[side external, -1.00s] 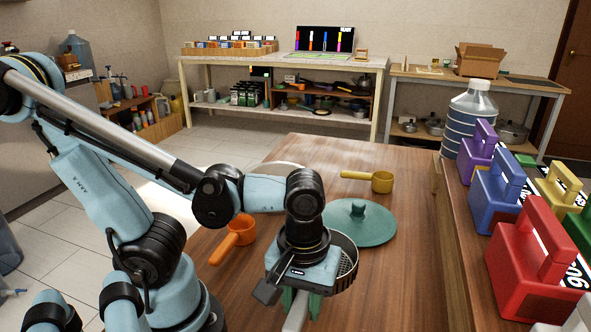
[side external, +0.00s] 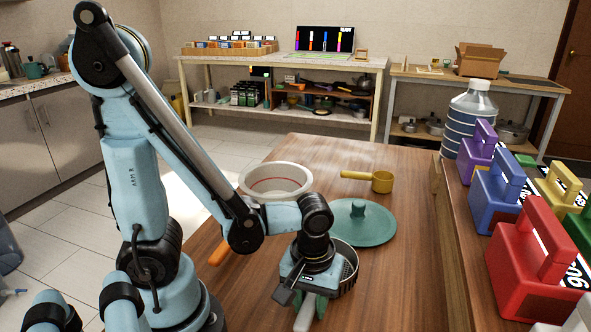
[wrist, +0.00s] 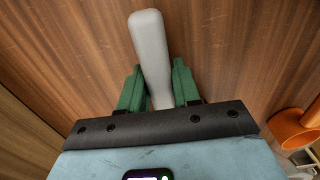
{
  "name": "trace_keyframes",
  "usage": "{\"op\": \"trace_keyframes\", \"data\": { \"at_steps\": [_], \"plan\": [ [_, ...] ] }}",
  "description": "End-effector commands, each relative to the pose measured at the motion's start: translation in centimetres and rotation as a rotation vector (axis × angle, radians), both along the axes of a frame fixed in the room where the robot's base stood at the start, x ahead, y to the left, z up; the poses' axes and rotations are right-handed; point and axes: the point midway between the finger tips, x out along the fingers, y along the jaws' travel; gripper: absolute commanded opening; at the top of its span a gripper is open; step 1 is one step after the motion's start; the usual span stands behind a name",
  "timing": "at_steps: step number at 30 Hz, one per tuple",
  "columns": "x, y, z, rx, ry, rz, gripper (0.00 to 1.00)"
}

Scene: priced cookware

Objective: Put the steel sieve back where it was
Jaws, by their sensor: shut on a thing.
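The steel sieve has a dark perforated round basket (side external: 349,270), partly hidden behind my gripper in the side view, and a pale grey handle (wrist: 152,55). My gripper (side external: 313,297) is shut on that handle. In the wrist view the handle stands between its two green fingers (wrist: 158,90) and reaches out over the wooden table. The basket is out of the wrist view. I cannot tell whether the sieve touches the table.
A green lid (side external: 362,226) lies just behind the sieve. A yellow ladle-like pan (side external: 381,182) is farther back, and a white bowl (side external: 276,176) is behind my arm. An orange pan (wrist: 293,128) is mostly hidden in the side view. Coloured price-tag blocks (side external: 525,265) stand at right.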

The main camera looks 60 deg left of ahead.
Motion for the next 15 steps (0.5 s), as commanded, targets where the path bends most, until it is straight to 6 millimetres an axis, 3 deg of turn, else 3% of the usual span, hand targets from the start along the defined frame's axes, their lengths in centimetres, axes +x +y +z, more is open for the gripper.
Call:
{"op": "trace_keyframes", "data": {
  "at_steps": [15],
  "plan": [
    [-0.03,0.00,-0.77,0.000,0.000,0.000,0.00]
  ]
}}
